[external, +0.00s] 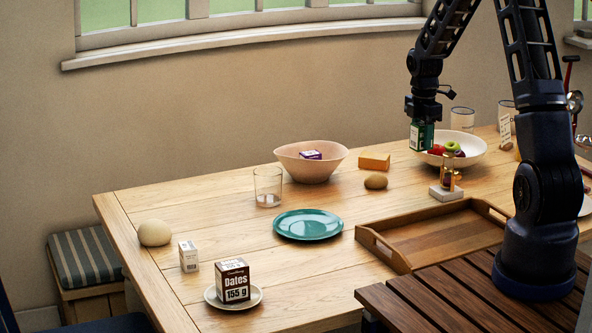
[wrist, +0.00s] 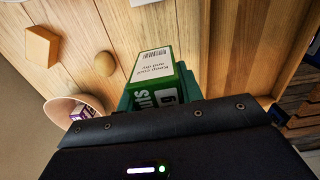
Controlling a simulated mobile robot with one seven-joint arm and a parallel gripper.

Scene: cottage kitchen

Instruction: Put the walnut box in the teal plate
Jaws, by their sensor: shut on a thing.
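My gripper (external: 421,121) is shut on a green box with a white end, which I take as the walnut box (external: 421,138). It holds the box in the air above the far right part of the table, by the left edge of the fruit bowl. In the wrist view the box (wrist: 153,66) shows a barcode and part of a word ending in "uts" between the jaws of my gripper (wrist: 158,96). The teal plate (external: 308,225) lies empty on the table, to the left and nearer the camera. It does not show in the wrist view.
A beige bowl (external: 311,161) with a purple box, a glass (external: 268,186), an orange block (external: 374,161) and a brown roundish thing (external: 376,182) stand behind the plate. A wooden tray (external: 400,260) lies to its right. A dates box (external: 233,280) sits on a saucer at front left.

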